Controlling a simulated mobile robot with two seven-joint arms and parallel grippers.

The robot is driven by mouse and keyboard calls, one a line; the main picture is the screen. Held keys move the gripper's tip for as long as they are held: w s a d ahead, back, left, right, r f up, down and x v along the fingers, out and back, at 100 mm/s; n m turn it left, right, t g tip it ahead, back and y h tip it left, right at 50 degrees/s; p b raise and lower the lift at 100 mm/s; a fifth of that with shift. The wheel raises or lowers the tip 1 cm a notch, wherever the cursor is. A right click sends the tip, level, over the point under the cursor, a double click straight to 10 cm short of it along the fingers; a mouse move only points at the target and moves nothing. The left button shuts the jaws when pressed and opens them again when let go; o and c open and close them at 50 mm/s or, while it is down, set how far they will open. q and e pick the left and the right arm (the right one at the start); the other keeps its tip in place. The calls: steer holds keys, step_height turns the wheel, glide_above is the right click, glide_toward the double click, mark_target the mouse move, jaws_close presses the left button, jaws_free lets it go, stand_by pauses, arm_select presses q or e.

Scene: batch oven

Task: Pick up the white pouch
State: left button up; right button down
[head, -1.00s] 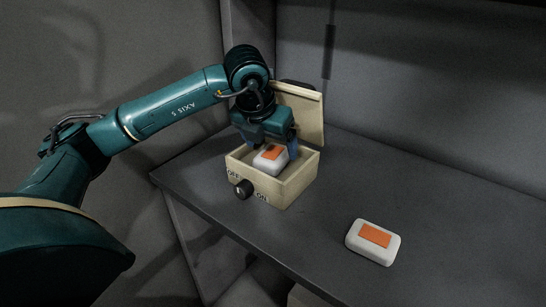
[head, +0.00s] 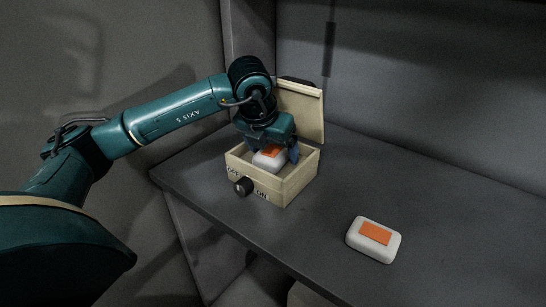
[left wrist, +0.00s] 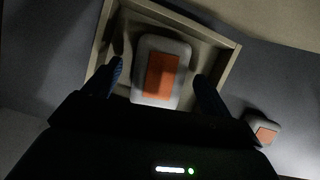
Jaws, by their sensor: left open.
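A white pouch with an orange patch (head: 268,162) lies in the open wooden box (head: 297,185). It also shows in the left wrist view (left wrist: 144,70). A second white pouch with an orange patch (head: 362,244) lies on the table to the right of the box and shows at the right of the left wrist view (left wrist: 262,121). My left gripper (head: 272,153) is open and reaches down into the box. Its dark blue fingers stand on either side of the pouch in the box, with a gap on each side in the left wrist view. My right gripper is out of view.
The box lid (head: 300,112) stands open at its back. A black knob (head: 243,187) with OFF and ON labels sits on the box front. The dark table (head: 440,215) is clear on the right. A grey wall stands behind.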

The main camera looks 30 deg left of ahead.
arm_select(q)
steer(key=shift+c, duration=0.4)
steer(key=c, duration=1.1)
